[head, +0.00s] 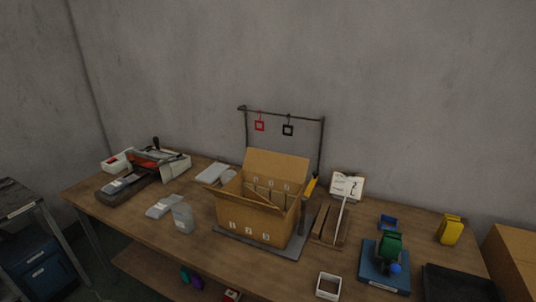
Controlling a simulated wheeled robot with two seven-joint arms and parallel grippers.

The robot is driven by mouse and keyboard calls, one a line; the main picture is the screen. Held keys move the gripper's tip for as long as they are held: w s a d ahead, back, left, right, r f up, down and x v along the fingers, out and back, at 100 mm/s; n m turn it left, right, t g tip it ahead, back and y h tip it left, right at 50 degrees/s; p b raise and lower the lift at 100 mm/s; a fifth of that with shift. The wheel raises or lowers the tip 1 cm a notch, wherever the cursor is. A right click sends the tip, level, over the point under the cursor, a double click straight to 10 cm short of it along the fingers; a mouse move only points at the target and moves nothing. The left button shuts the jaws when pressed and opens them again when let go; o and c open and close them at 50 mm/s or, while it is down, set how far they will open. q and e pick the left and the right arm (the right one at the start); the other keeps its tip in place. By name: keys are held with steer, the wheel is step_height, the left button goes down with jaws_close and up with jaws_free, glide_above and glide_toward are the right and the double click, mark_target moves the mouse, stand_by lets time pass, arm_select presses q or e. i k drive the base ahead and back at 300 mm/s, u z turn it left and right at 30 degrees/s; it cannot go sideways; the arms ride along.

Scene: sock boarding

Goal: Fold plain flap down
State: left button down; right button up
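An open brown cardboard box (250,222) stands on a dark grey plate (285,252) near the middle of the table. Its back flap (279,164) stands up, leaning slightly back, and its upper face looks plain. A row of small pale marks shows below that flap, and another on the front wall. Brown dividers (266,194) show inside the box. Which flap the task calls plain is hard to tell at this size. Neither of my grippers is in view.
A dark rail (283,115) behind the box carries a red tag (259,126) and a black tag (288,130). Grey packets (182,217) lie left of the box. A wooden rack (331,226), a white frame (328,286) and a blue-based fixture (387,266) stand right.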

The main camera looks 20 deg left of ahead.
mark_target(290, 168)
steer(key=u, duration=2.15)
steer(key=i, duration=2.15)
steer(key=z, duration=3.15)
